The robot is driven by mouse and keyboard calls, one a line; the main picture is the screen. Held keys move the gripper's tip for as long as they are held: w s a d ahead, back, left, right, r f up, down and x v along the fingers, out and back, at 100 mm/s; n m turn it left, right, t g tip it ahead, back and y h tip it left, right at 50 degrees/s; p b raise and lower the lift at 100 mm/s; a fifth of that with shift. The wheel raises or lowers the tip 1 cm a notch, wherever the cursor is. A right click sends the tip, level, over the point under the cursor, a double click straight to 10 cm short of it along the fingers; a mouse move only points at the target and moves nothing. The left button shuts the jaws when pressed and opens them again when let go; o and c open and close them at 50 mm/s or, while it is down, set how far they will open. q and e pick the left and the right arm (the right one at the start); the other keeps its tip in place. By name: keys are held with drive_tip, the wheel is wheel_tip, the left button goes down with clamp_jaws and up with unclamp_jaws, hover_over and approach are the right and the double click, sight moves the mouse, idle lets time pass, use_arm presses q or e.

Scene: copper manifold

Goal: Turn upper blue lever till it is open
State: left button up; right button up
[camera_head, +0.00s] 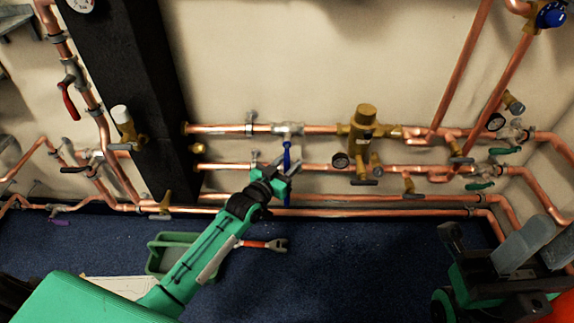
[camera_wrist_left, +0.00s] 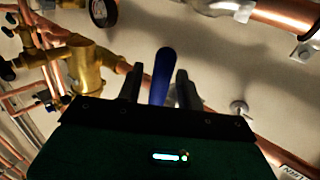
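The blue lever (camera_head: 287,156) hangs down from a silver valve (camera_head: 288,129) on the upper horizontal copper pipe. My left gripper (camera_head: 282,173) reaches up to it from below, at the lever's lower part. In the left wrist view the blue lever (camera_wrist_left: 161,76) stands between the two dark fingers of my left gripper (camera_wrist_left: 158,88). The fingers are apart, one on each side of the lever; whether either touches it is hard to tell.
A black column (camera_head: 130,75) stands at the left. A green tray (camera_head: 160,262) and a red-handled tool (camera_head: 262,244) lie on the blue floor.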

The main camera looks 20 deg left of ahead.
use_arm(q)
clamp_jaws()
